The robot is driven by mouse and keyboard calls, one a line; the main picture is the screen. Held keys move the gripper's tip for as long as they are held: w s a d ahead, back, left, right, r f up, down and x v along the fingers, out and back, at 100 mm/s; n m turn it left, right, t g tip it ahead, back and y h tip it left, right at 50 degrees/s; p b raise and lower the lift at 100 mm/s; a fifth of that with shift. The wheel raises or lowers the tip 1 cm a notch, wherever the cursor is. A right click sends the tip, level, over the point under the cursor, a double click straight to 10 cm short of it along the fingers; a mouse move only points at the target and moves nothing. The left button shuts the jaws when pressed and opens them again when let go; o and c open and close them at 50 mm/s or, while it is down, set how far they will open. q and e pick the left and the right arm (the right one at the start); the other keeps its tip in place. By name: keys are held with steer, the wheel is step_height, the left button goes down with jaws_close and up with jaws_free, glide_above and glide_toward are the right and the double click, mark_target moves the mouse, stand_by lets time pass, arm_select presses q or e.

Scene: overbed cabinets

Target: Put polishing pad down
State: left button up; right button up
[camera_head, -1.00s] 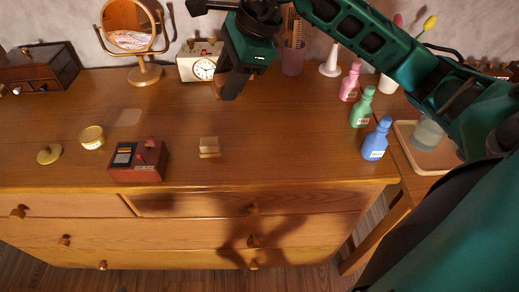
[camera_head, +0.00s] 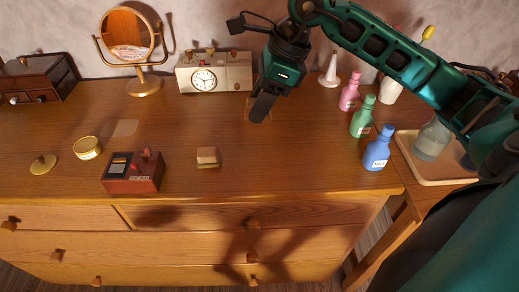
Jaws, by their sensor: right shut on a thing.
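My right gripper (camera_head: 260,115) reaches in from the upper right and points down over the back of the wooden dresser top (camera_head: 320,155). It is shut on a flat brown piece, seemingly the polishing pad (camera_head: 249,104), mostly hidden behind the dark fingers. Only its edges show, close to the wood colour; I cannot tell whether it touches the dresser. A small two-tone block (camera_head: 207,157) lies apart near the front middle. My left gripper is not in view.
A clock box (camera_head: 215,75) stands behind and left of the gripper. Pink (camera_head: 350,92), green (camera_head: 362,118) and blue (camera_head: 377,150) bottles stand to its right. A red-brown box (camera_head: 133,172), yellow tin (camera_head: 87,148) and mirror (camera_head: 145,85) are left.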

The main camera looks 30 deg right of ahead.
glide_above(253, 158)
steer(key=d, duration=0.1)
steer(key=f, duration=0.5)
steer(key=s+f, duration=0.1)
steer(key=f, duration=0.1)
steer(key=shift+d+f+b, duration=0.1)
steer(key=shift+f+b, duration=0.25)
steer(key=shift+f, duration=0.5)
step_height(253, 158, down, 3)
steer(key=shift+f+b, duration=0.15)
steer(key=shift+b, duration=0.15)
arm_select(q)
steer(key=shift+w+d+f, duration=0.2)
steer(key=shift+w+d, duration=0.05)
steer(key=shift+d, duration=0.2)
arm_select(e)
steer(key=shift+f, duration=0.1)
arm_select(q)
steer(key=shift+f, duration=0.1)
arm_select(e)
steer(key=shift+f, duration=0.1)
steer(key=o, duration=0.9)
steer(key=shift+o, duration=0.2)
